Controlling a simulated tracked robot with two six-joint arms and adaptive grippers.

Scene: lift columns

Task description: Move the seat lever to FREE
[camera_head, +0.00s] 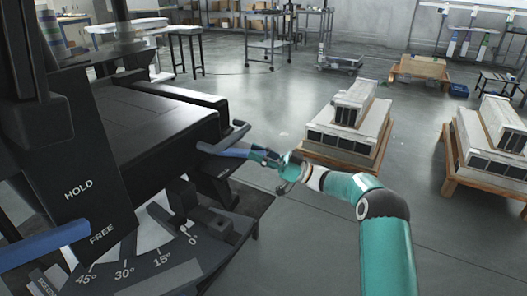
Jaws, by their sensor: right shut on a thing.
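A black panel (95,190) at the left carries the white words HOLD and FREE. A blue lever bar (45,245) reaches in from the left edge, and its tip lies just below and left of FREE. A second blue bar (222,151) sticks out from the right side of the black machine (130,115). My right gripper (262,155) is shut on the outer end of this second bar. The contact is small and partly hidden by the fingers. My left gripper is not in view.
A black scale plate (150,265) with angle marks lies below the machine. Pallets with stacked grey blocks (345,125) stand on the floor at the right. Carts and tables (270,40) stand at the back. The floor between is clear.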

